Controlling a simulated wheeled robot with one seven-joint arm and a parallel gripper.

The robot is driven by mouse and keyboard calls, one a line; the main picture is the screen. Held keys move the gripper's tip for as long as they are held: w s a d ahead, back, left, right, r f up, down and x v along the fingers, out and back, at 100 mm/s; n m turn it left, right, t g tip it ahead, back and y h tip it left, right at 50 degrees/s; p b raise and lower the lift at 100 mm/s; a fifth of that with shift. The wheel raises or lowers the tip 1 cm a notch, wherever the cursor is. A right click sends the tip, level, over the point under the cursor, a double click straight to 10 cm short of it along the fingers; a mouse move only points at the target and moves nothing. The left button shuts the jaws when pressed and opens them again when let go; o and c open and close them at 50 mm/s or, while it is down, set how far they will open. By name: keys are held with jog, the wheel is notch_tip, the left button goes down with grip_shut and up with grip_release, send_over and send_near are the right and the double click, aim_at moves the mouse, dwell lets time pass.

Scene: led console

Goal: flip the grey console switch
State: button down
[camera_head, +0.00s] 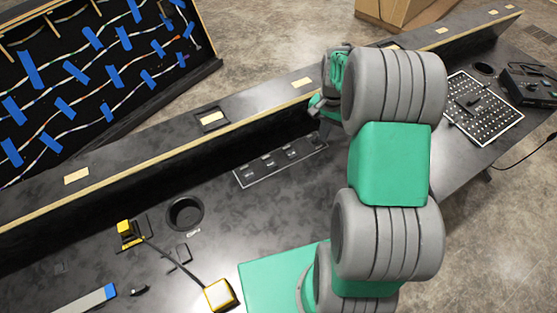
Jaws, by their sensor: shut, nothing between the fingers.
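A dark strip panel (281,161) with a thin light outline lies flat on the black console, left of my arm. Several small greyish switches sit in a row on it; one of them is a small grey switch (268,161). They are too small to tell which way each is set. My gripper (317,105) shows partly at the far end of my green and grey arm, beyond the panel's right end near the raised back ledge. My wrist hides much of it. The fingers look closed and hold nothing visible. I cannot tell whether it touches anything.
A raised ledge (150,170) runs along the console's back. A round black hole (186,213), a yellow-topped lever (125,228) and a yellow-white button box (220,295) are on the left. A perforated plate (484,108) and a black device (528,87) are on the right.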

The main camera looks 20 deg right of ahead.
aim_at(318, 138)
jog(key=shift+f+b, duration=0.7)
jog(key=shift+f, duration=0.6)
jog(key=shift+w, duration=0.15)
jog(key=shift+w+a, duration=0.15)
jog(key=shift+w, duration=0.3)
jog(key=shift+w+a, duration=0.2)
jog(key=shift+w, duration=0.3)
notch_tip(318, 138, up, 7)
jog(key=p, duration=0.4)
jog(key=shift+s+d, duration=0.15)
jog(key=shift+s, duration=0.3)
